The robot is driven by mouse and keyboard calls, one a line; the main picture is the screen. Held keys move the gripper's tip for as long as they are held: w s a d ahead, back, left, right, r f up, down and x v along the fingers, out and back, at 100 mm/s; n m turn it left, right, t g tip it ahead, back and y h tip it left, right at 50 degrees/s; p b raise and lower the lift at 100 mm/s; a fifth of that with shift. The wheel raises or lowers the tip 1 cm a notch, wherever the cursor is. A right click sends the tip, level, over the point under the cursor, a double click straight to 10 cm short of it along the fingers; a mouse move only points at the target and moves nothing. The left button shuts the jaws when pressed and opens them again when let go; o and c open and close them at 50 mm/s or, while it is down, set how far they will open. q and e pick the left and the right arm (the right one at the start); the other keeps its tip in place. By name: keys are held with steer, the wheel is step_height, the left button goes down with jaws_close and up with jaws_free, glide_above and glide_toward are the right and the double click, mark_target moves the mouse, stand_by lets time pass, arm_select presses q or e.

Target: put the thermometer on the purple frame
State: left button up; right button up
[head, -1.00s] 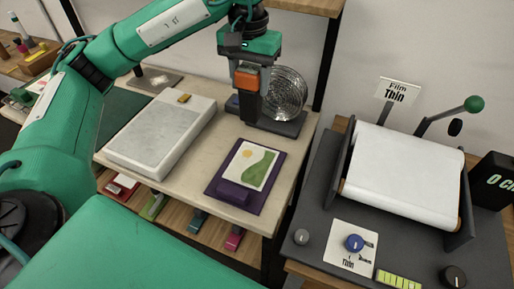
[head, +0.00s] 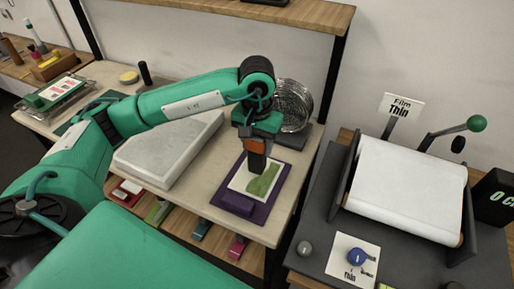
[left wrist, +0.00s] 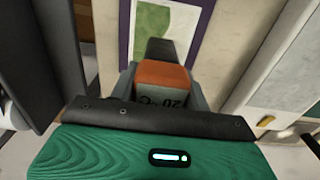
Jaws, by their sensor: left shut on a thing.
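The purple frame (head: 238,204) lies on the cream bench top and holds a white card with a green picture. My left gripper (head: 257,144) points down above the card. It is shut on the thermometer (head: 256,162), an orange and dark block whose lower end is over the picture; I cannot tell whether it touches. My right gripper is not in view.
A pale grey slab (head: 165,152) lies left of the frame. At right is a dark machine with a white roller (head: 408,190), a "Film Thin" sign (head: 400,104) and a green-knobbed lever (head: 476,123).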

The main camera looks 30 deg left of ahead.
arm_select(q)
step_height(320, 180, down, 2)
steer(key=shift+f, duration=0.55)
steer(key=o, duration=1.1)
steer(key=shift+r, duration=0.1)
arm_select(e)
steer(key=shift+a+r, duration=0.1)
arm_select(q)
steer(key=shift+r, duration=0.15)
step_height(320, 180, up, 11)
steer(key=shift+f+b, duration=0.1)
steer(key=shift+b, duration=1.15)
steer(key=shift+r, duration=0.6)
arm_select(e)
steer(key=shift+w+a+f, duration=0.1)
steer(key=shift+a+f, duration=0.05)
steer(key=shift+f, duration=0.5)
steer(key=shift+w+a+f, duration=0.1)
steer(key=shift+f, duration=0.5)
